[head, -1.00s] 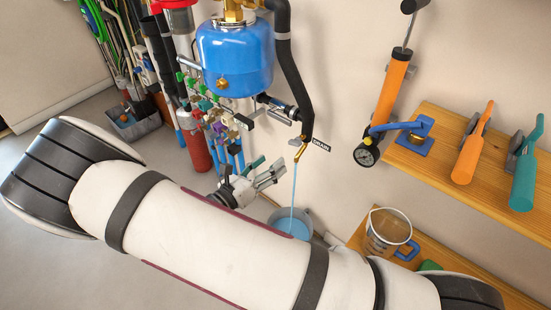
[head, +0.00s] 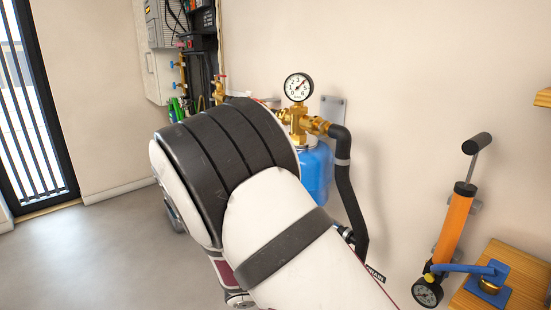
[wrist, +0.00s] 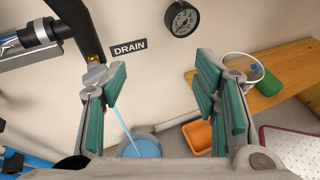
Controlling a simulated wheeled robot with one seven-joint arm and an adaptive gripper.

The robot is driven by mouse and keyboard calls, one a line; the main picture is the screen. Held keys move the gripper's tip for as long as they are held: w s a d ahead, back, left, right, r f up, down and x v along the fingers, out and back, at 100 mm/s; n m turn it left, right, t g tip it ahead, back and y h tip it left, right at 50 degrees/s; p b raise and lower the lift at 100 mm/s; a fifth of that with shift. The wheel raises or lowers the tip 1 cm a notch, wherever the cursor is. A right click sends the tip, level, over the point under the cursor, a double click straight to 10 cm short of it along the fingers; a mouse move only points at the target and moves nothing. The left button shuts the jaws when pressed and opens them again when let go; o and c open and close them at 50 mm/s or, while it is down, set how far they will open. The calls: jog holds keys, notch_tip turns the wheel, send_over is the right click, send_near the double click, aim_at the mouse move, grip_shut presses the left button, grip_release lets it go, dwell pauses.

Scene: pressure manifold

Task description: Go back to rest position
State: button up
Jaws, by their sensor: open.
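My gripper (wrist: 161,70) is open in the wrist view, with its green-padded fingers wide apart and nothing between them. Beyond the left finger is the brass drain outlet (wrist: 95,72), beside a DRAIN label (wrist: 129,49). A thin blue stream of water (wrist: 124,128) runs from it into a grey-blue bucket (wrist: 148,148) below. In the head view my raised arm crosses the middle and hides most of the blue tank (head: 317,170). The gripper cannot be made out there. A round gauge (head: 298,87) on brass fittings tops the tank, and a black hose (head: 348,195) bends down from it.
An orange hand pump (head: 455,222) with its own gauge (head: 427,292) is on the wall at right, by a wooden shelf (head: 516,262). The wrist view shows an orange tray (wrist: 198,135) and a wooden bench (wrist: 285,72). Floor at left (head: 90,255) is clear.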

jog(key=s+d+r+m+t+y, duration=0.1)
jog(key=s+d+r+m+y, duration=0.1)
jog(key=s+r+m+y, duration=0.7)
jog(key=s+d+r+m+t+y, duration=0.15)
jog(key=s+r+m+y, duration=0.35)
jog(key=s+r+m, duration=0.8)
jog(key=s+f+n+g, duration=0.1)
jog(key=s+f+g, duration=0.35)
jog(key=s, duration=0.45)
notch_tip(320, 180, up, 22)
jog(key=t+p, duration=0.2)
jog(key=p, duration=1.7)
jog(key=shift+t+p, duration=0.3)
jog(key=shift+d+r, duration=0.1)
dwell(1.7)
